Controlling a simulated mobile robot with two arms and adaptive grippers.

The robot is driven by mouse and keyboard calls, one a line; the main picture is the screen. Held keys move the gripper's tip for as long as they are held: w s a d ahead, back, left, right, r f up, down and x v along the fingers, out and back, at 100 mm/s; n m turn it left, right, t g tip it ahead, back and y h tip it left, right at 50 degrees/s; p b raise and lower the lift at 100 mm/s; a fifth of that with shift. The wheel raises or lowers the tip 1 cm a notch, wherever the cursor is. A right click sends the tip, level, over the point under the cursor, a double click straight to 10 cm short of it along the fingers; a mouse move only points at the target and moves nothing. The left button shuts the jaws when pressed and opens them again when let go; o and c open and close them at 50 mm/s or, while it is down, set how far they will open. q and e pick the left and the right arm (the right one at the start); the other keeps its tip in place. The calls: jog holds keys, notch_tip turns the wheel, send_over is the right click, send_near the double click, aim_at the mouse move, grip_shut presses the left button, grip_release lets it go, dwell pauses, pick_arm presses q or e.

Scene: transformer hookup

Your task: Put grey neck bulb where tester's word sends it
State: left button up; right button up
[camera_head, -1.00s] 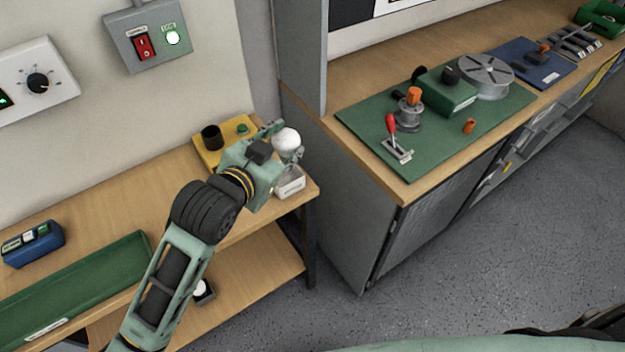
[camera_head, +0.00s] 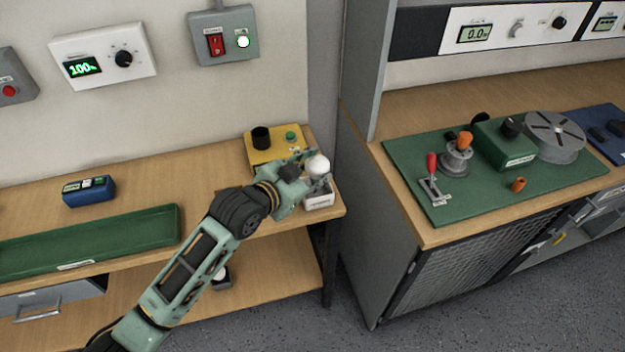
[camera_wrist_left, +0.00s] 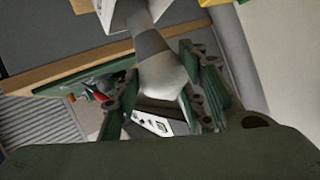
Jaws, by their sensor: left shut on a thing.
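My left gripper (camera_head: 316,177) is shut on the bulb, which has a round white globe (camera_head: 318,164). The bulb is held above the small white bin (camera_head: 319,202) at the bench's right end. In the left wrist view the bulb's grey neck (camera_wrist_left: 151,45) and pale globe (camera_wrist_left: 164,78) show between the two fingers. The yellow tester (camera_head: 262,157), with a black socket (camera_head: 261,138) and a green button (camera_head: 290,136), stands just left of the bulb. I cannot see any word on the tester. My right gripper is not in view.
A long green tray (camera_head: 90,245) and a blue box (camera_head: 90,191) with small labelled parts are on the bench at left. A black box (camera_head: 221,280) with a white top sits on the lower shelf.

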aim_at(312, 180)
pick_arm(q)
jog(key=shift+w+a+f, duration=0.1)
jog(key=shift+w+f, duration=0.05)
jog(key=shift+w, duration=0.15)
jog(key=shift+f, duration=2)
jog(key=shift+f, duration=0.15)
jog(key=o, duration=1.3)
jog(key=shift+s+a+r, duration=0.1)
jog(key=shift+s+r, duration=0.05)
jog(key=shift+r, duration=0.05)
jog(key=v, duration=1.1)
jog(key=shift+s+a+r, duration=0.15)
jog(key=shift+s, duration=0.15)
